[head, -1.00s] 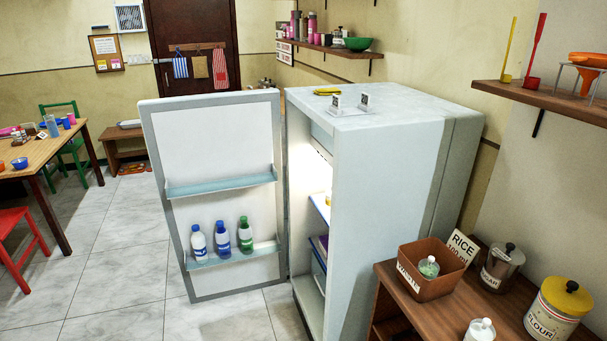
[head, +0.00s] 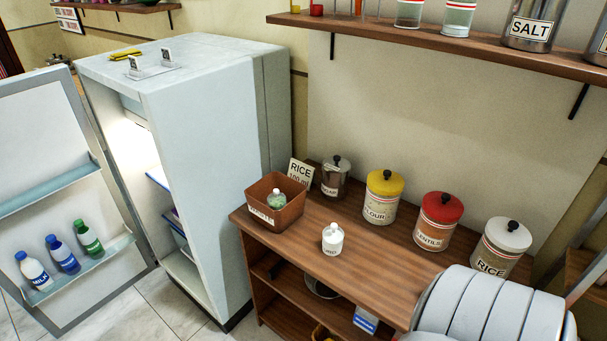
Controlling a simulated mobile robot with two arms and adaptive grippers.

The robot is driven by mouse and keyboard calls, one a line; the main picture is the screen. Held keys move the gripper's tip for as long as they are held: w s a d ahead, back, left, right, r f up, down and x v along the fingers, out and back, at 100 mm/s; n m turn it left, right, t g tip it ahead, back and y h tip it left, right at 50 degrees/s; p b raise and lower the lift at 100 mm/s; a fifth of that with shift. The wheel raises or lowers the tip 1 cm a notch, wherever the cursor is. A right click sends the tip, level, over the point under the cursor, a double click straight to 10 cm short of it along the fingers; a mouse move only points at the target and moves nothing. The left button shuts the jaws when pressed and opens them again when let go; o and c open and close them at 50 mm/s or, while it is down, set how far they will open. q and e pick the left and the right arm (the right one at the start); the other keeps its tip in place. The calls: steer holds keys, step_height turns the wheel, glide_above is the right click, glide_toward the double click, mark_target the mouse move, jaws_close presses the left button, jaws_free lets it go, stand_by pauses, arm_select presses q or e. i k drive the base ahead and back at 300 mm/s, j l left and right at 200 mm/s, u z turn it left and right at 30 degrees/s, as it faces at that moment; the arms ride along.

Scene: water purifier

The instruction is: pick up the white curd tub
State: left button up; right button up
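A small white container (head: 333,239) with a rounded white lid stands upright on the wooden counter (head: 385,262). I cannot make out a tub in there. Neither of my grippers is in view. A white, banded link of my arm fills the bottom right corner.
A brown bin (head: 277,204) holding a small bottle stands left of the white container. Sugar (head: 335,177), flour (head: 382,200), lentils (head: 437,226) and rice (head: 500,246) jars line the wall. The open fridge door (head: 50,150) holds bottles. A shelf (head: 450,47) hangs above.

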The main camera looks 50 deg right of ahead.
mark_target(331, 248)
steer(key=z, duration=1.7)
